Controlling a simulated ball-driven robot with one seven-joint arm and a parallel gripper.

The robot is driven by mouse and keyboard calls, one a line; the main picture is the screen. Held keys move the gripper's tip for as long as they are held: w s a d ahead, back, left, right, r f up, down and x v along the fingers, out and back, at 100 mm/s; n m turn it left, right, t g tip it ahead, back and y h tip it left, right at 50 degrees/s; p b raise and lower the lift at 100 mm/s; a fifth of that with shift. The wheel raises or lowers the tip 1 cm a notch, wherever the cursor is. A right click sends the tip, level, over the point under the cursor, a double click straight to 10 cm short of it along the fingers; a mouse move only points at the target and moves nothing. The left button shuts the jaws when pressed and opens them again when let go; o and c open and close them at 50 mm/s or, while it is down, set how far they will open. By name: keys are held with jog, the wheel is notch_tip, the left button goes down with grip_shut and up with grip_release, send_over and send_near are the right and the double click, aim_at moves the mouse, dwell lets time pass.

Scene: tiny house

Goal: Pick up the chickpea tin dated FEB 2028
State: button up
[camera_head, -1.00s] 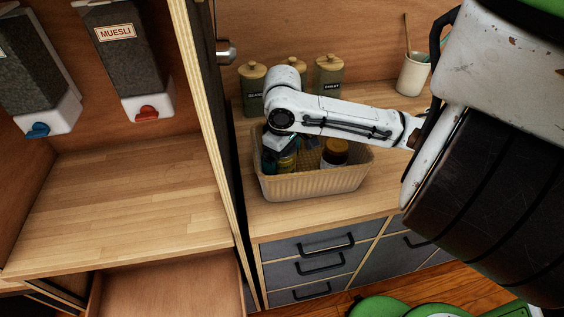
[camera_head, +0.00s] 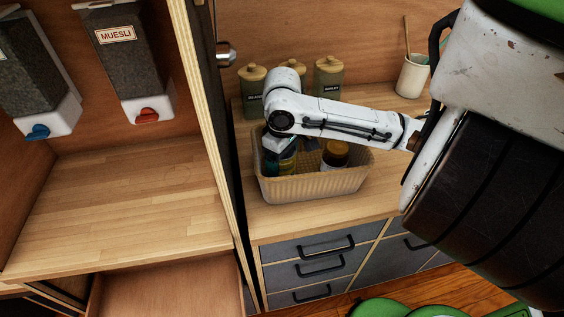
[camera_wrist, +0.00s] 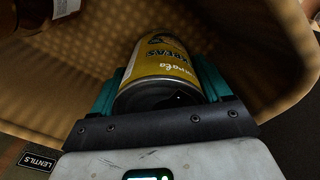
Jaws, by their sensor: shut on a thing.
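A yellow tin (camera_wrist: 166,63) with a partly readable label ending in "PEAS" sits between the fingers of my gripper (camera_wrist: 160,90) in the wrist view. The two teal fingers press on its sides, so my gripper is shut on it. No date shows on the visible part of the tin. In the head view my gripper (camera_head: 280,155) reaches down into the left part of the cream basket (camera_head: 313,186), and the tin is mostly hidden by the arm. The basket wall (camera_wrist: 65,75) surrounds the tin in the wrist view.
A jar with a brown-orange lid (camera_head: 336,152) stands in the basket right of my gripper. Several lidded canisters (camera_head: 328,77) stand behind the basket, and a white cup (camera_head: 412,75) at the back right. A tall partition (camera_head: 205,120) rises close on the left.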

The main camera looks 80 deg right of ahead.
jog(key=shift+r, duration=0.5)
notch_tip(320, 180, up, 2)
jog(key=shift+r+p, duration=0.1)
jog(key=shift+p, duration=0.25)
jog(key=s+r+p, duration=0.5)
jog(key=s+r, duration=0.5)
jog(key=s, duration=0.4)
jog(key=shift+a, duration=0.3)
